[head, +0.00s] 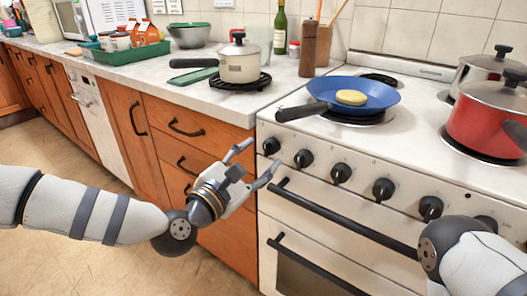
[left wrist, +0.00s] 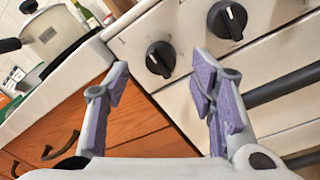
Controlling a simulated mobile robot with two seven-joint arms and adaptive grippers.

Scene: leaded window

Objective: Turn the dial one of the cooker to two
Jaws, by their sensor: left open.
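The cooker (head: 345,148) is white, with a row of black dials along its front panel. The leftmost dial (head: 271,146) also shows in the left wrist view (left wrist: 160,59), with its raised grip lying diagonally; its number marks are too small to read. The second dial (head: 304,158) shows to its right in the left wrist view (left wrist: 227,19). My left gripper (head: 259,155) is open and empty, just in front of the panel's left end. In the left wrist view the leftmost dial appears beyond and between its fingers, apart from them. My right gripper is out of view.
A black oven handle (head: 345,218) runs below the dials, close to my left gripper. A blue pan (head: 365,93) has its handle projecting over the counter side. A red pot (head: 488,118) stands on the right. Wooden drawers (head: 185,128) border the cooker's left.

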